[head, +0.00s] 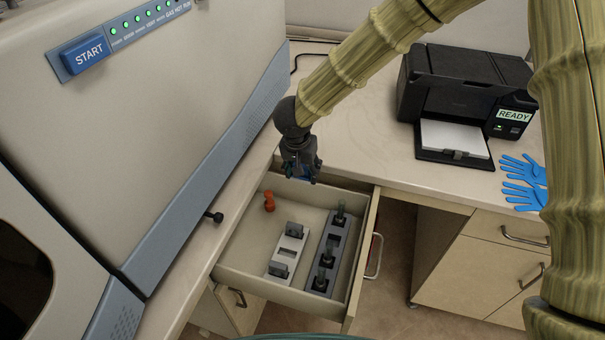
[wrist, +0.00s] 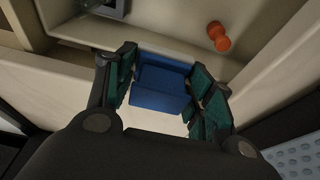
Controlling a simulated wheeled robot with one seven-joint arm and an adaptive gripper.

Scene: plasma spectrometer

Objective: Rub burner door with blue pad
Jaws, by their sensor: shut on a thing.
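My gripper (head: 299,172) is above the back edge of the open drawer. In the wrist view its green-padded fingers (wrist: 165,95) are shut on the blue pad (wrist: 162,85), a blocky blue piece. Only a small bit of blue shows between the fingers in the head view. The burner door cannot be clearly made out; a dark rounded window (head: 22,285) shows in the instrument's front at the lower left.
The open drawer (head: 228,262) holds an orange knobbed piece (head: 269,201), a light holder (head: 290,250) and a dark holder (head: 335,250). The large instrument (head: 130,130) fills the left. A black knob (head: 214,217) sticks out beside it. A printer (head: 465,95) and blue gloves (head: 525,182) are on the right counter.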

